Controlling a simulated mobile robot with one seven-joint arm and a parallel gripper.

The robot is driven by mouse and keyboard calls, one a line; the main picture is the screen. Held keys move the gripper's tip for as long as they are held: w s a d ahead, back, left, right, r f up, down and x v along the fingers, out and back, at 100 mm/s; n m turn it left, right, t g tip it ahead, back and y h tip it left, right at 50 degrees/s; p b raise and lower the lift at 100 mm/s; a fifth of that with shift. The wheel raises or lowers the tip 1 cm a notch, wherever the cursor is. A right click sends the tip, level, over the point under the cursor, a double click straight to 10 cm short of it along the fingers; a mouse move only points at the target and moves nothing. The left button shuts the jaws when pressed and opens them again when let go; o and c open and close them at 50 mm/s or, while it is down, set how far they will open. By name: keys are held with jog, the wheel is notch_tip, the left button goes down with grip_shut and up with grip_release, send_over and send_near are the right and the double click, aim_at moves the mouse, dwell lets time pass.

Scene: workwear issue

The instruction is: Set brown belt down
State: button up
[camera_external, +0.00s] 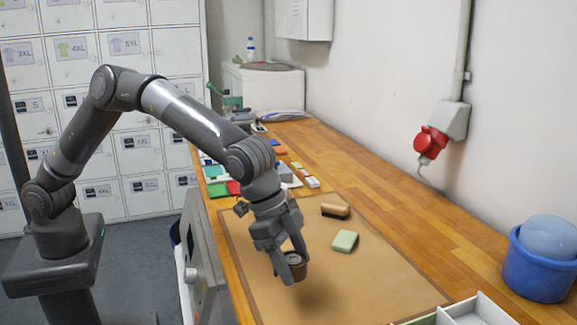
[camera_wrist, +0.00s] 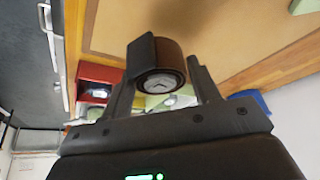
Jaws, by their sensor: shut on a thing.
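The brown belt (camera_external: 299,271) is rolled into a coil. My gripper (camera_external: 294,264) is shut on it, with one finger on either side. In the wrist view the coil (camera_wrist: 170,60) sits between the two fingers (camera_wrist: 168,58), with a grey round end face showing a mark. The belt is held above the tan mat (camera_external: 260,275) on the wooden bench, and a soft shadow lies on the mat below it.
A brown-and-black brush-like block (camera_external: 335,211) and a pale green block (camera_external: 345,241) lie on the mat. A white divided tray (camera_external: 470,312) is at the front right, near a blue bucket (camera_external: 540,275). Small coloured items crowd the bench's far left. The mat's front is clear.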

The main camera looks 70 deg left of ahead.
jog(key=s+a+r, duration=0.2)
jog(key=shift+r+n, duration=0.3)
jog(key=s+a+n+y, duration=0.1)
jog(key=s+a+n, duration=0.1)
jog(key=s+a, duration=0.4)
jog(key=shift+t, duration=0.4)
jog(key=w+a+f, duration=0.2)
jog(key=w, duration=0.1)
jog(key=w+a+f, duration=0.2)
jog(key=w, duration=0.1)
jog(key=w+a+f, duration=0.2)
jog(key=w, duration=0.2)
jog(key=shift+f, duration=2.3)
jog(key=shift+f, duration=0.15)
jog(key=o, duration=1)
